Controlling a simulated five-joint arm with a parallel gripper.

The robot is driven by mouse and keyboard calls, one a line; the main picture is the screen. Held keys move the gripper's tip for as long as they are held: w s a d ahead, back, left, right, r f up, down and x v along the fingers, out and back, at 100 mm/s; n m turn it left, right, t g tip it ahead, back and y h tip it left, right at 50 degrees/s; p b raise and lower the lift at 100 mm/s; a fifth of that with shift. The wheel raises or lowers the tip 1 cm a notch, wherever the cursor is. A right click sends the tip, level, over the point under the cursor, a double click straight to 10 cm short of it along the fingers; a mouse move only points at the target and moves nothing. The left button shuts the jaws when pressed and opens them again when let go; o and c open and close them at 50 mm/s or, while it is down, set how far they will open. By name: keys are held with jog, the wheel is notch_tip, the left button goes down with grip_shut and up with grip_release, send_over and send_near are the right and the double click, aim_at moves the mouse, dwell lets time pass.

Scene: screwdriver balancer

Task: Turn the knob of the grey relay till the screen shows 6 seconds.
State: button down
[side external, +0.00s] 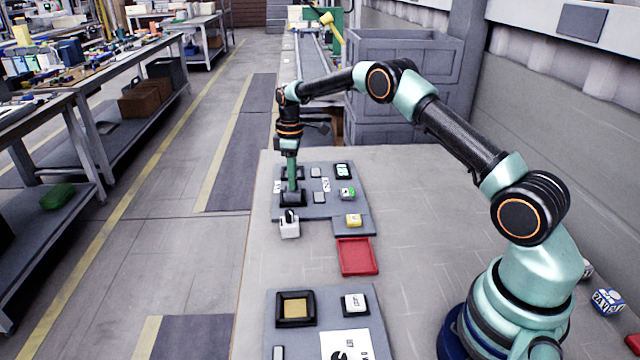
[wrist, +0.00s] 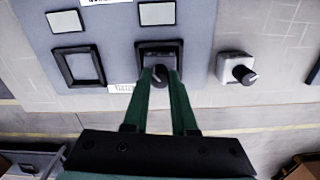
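A grey relay (wrist: 157,49) sits in a dark square socket on the panel, seen in the wrist view. Its dark knob (wrist: 159,74) lies between the two green fingertips of my gripper (wrist: 159,80). The fingers stand apart, one on each side of the knob; whether they press on it is not clear. In the side view my gripper (side external: 291,188) points straight down over this dark socket (side external: 293,199) and hides most of the relay. A small dark screen (side external: 343,171) with pale teal marks is at the panel's far right; its digits are too small to read.
A second pale block with a black knob (side external: 289,228) stands off the panel's near edge; it also shows in the wrist view (wrist: 236,68). An empty square frame (wrist: 78,67) is beside the socket.

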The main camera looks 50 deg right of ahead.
jog(key=shift+m, duration=0.7)
jog(key=m, duration=0.4)
jog(key=shift+m, duration=0.4)
jog(key=m, duration=0.5)
jog(key=shift+m, duration=0.4)
jog(key=c, duration=0.7)
grip_release()
notch_tip(320, 180, up, 12)
jog(key=shift+r, duration=0.1)
